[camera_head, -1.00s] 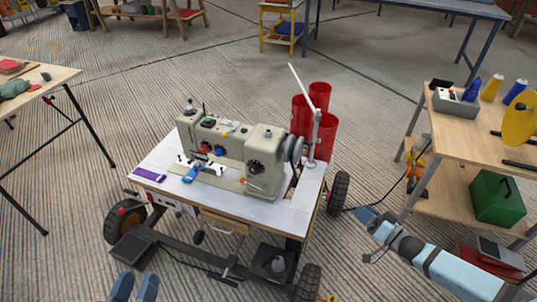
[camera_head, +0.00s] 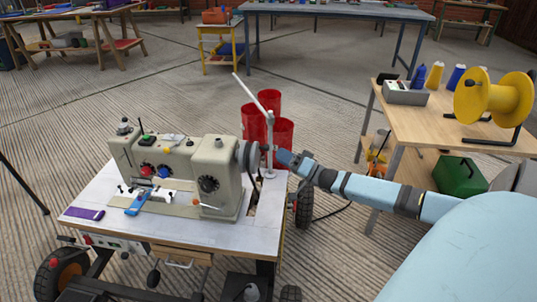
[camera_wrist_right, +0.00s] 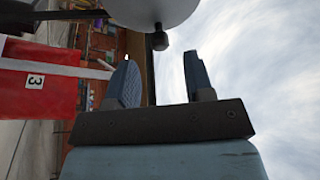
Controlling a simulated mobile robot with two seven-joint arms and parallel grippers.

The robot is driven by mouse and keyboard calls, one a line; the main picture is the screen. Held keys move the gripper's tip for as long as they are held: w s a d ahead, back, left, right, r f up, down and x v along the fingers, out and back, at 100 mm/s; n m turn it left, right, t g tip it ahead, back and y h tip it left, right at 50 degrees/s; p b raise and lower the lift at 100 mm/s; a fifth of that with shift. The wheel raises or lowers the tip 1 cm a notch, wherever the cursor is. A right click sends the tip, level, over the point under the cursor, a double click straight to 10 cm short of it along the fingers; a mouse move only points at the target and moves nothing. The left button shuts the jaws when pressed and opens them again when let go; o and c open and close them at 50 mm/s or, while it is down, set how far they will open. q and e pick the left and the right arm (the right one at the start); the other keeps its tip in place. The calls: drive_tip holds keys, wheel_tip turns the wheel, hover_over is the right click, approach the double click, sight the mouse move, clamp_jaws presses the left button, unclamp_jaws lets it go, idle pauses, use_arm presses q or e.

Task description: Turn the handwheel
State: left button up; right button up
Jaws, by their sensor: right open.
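The handwheel (camera_head: 243,157) is a grey round wheel on the right end of a beige sewing machine (camera_head: 185,172). My right gripper (camera_head: 278,157) is just right of the wheel, at about its height, near the white thread stand. In the right wrist view the gripper (camera_wrist_right: 159,58) is open, with nothing between its two blue fingers. A pale rounded disc, seemingly the handwheel (camera_wrist_right: 150,12), is just beyond the fingertips, with a small dark knob (camera_wrist_right: 160,39) ahead of the gap. I see no contact. My left gripper is out of view.
The machine stands on a wheeled white-topped table (camera_head: 110,215). A white thread stand (camera_head: 268,145) rises beside the handwheel, with red bins (camera_head: 283,135) behind. A wooden table (camera_head: 440,130) with a yellow spool (camera_head: 480,97) stands right. Open floor lies behind.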

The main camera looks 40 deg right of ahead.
sight(255, 158)
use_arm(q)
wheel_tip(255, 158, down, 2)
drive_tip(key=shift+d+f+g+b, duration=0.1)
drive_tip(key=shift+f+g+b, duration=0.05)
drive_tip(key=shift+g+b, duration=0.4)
use_arm(e)
drive_tip(key=x, duration=0.5)
clamp_jaws()
